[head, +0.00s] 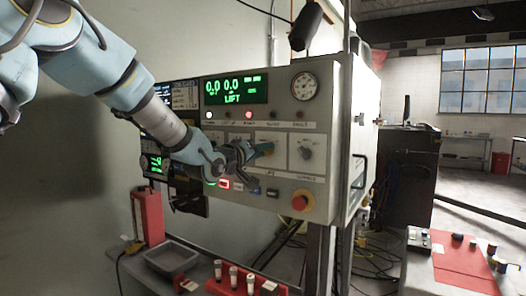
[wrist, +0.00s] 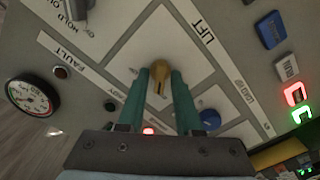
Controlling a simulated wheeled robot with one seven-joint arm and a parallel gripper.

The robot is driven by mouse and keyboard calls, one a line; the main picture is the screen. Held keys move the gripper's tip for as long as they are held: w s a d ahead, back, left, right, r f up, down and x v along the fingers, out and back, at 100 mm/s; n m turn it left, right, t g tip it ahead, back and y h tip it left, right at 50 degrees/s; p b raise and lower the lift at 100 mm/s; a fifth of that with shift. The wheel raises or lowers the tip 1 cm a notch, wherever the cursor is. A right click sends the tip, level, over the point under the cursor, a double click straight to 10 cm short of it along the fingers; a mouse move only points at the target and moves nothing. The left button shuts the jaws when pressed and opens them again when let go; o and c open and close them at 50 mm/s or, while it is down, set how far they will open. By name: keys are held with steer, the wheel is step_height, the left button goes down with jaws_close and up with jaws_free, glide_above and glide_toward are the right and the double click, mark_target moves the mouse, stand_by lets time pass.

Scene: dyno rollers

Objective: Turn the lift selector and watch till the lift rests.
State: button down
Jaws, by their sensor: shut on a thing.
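The lift selector is a small brass-coloured knob (wrist: 158,74) on a pale plate of the grey control panel (head: 340,130), beside the printed word LIFT. My gripper (wrist: 160,84) has its two teal fingers closed on either side of the knob. In the head view my gripper (head: 262,150) reaches the panel face from the left and hides most of the knob. In the lamp row, a white lamp (head: 209,115) and a red lamp (head: 248,115) are lit. The lift itself cannot be made out.
Another selector (head: 306,152) sits to the right, with a red emergency button (head: 302,200) below. A round gauge (head: 305,86) is at the panel's top right. Lit push buttons (wrist: 296,94) lie near the gripper. A red mat (head: 462,268) with small parts is at lower right.

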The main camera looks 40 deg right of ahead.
steer(key=c, duration=0.9)
jaws_free()
steer(key=b+v, duration=0.2)
steer(key=v, duration=0.9)
